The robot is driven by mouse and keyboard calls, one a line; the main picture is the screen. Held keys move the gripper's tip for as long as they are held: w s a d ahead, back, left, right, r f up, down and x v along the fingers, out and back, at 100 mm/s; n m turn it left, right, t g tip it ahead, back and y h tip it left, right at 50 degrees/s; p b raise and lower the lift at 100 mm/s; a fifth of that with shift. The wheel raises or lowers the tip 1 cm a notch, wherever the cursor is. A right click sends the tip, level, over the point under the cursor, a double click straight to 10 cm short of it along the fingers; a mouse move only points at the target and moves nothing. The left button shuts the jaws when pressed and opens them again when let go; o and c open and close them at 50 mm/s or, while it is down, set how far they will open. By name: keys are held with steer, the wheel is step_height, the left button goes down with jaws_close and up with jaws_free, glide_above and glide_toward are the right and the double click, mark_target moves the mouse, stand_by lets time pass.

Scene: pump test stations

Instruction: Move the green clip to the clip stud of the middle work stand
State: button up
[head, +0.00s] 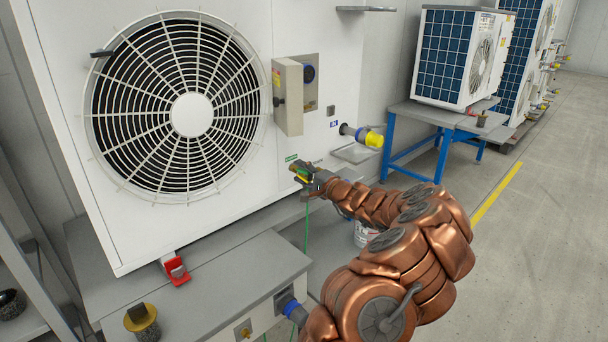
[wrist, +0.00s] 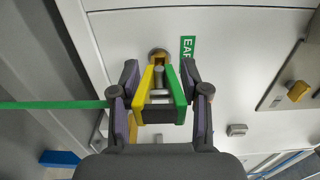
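The green clip (wrist: 177,90), with one green and one yellow side, sits between the fingers of my gripper (wrist: 160,95). My gripper appears shut on it. A grey pin (wrist: 158,78) with a brass-coloured base (wrist: 158,53) shows between the clip's jaws, beside a green label (wrist: 187,48) on the white panel. I cannot tell whether the jaws grip the pin. In the head view, my gripper (head: 312,182) and the clip (head: 300,171) are at the lower right of the large fan unit (head: 235,190). A green cable (head: 306,228) hangs from the clip.
A blue-framed stand (head: 440,118) with another unit is at the back right. The floor at right is clear.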

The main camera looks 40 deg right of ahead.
mark_target(311, 177)
jaws_close()
steer(key=shift+s, duration=0.15)
steer(key=shift+s+b, duration=0.8)
steer(key=shift+s, duration=2.05)
steer(key=shift+a, duration=0.1)
